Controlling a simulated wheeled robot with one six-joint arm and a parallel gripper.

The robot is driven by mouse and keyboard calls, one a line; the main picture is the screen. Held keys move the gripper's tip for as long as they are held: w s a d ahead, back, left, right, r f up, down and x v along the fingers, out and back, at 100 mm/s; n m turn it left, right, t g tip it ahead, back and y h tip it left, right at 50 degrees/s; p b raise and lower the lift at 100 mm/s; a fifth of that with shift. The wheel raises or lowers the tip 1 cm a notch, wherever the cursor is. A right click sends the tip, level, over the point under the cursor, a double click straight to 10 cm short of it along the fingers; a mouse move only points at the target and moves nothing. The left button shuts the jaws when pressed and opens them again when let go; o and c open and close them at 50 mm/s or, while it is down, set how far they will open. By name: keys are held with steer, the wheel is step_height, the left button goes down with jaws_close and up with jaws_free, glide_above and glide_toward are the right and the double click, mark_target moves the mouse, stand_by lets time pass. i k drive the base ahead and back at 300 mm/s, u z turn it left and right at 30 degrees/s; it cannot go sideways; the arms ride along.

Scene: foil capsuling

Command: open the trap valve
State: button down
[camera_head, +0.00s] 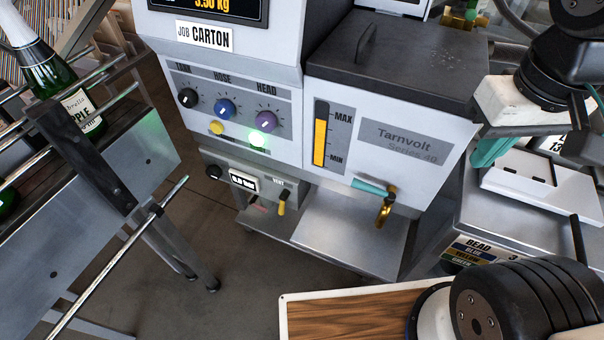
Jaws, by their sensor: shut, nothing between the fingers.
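A grey-white machine marked Tarnvolt (408,140) stands in the middle. A brass valve or tap (385,208) with a teal lever (372,187) sticks out low on its front; the lever lies roughly level, pointing left. No label naming a trap valve is readable.
A grey tray (340,240) lies below the valve. A metal bench (520,215) with white boxes stands at the right, close to my gripper. A wooden-topped board (340,315) is at the front.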

mark_target(252, 201)
steer(key=z, duration=0.25)
steer(key=k, duration=0.6)
steer(key=u, duration=0.85)
steer(key=i, duration=0.5)
steer(key=z, duration=0.1)
steer(key=k, duration=1.05)
steer(key=u, duration=0.25)
steer(key=i, duration=0.95)
